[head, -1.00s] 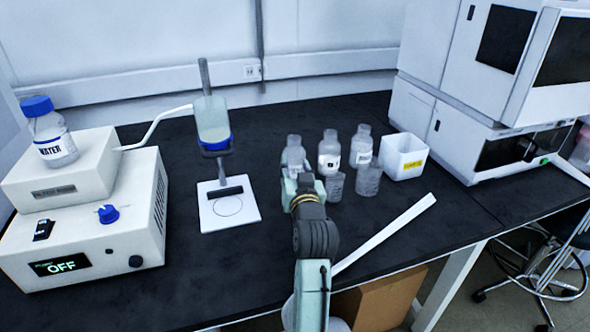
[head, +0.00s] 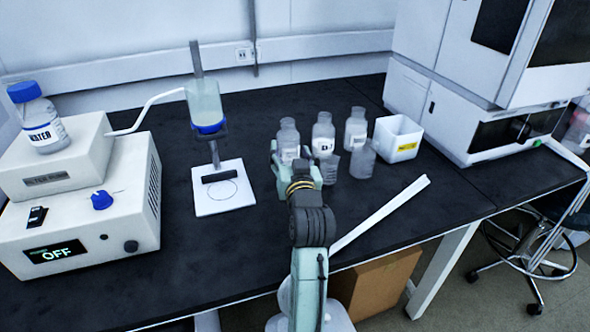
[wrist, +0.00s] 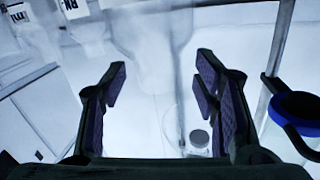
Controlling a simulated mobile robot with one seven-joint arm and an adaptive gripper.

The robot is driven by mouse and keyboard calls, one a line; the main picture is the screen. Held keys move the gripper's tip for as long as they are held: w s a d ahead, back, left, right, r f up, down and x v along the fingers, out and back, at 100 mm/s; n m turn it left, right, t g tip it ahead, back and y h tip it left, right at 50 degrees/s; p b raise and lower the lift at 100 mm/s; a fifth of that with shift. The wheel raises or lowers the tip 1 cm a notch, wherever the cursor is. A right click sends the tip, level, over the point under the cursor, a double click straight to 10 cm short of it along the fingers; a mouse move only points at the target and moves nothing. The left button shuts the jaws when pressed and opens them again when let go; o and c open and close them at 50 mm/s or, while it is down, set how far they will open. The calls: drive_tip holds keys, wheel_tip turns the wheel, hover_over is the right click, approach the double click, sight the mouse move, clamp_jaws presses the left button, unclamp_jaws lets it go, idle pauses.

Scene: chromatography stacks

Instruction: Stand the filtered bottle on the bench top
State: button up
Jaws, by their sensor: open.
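Three clear bottles stand on the black bench top (head: 235,265): a left one (head: 289,132), a middle one with a white label (head: 323,130) and a right one (head: 355,125). I cannot tell which is the filtered bottle. My gripper (head: 277,152) is just in front of and left of the left bottle, partly covering its lower part. In the wrist view my gripper (wrist: 160,82) is open, its two dark pads apart. A pale, see-through shape shows beyond the pads, too faint to name. Nothing is clearly held.
Two small clear beakers (head: 363,162) and a white bin (head: 397,140) stand near the bottles. A stand with a blue-collared filter vessel (head: 205,105) is left of my arm, beside a pump box (head: 85,225) reading OFF. A white strip (head: 390,210) lies right.

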drive_tip(key=s+p, duration=0.2)
drive_tip(key=s, duration=0.1)
drive_tip(key=s+d+p, duration=0.1)
drive_tip(key=s+p, duration=0.1)
drive_tip(key=s, duration=0.1)
drive_tip(key=s+p, duration=0.3)
drive_tip(key=s, duration=0.1)
drive_tip(key=shift+s+d+r, duration=0.1)
drive_tip(key=shift+d+r, duration=0.1)
drive_tip(key=shift+d, duration=0.05)
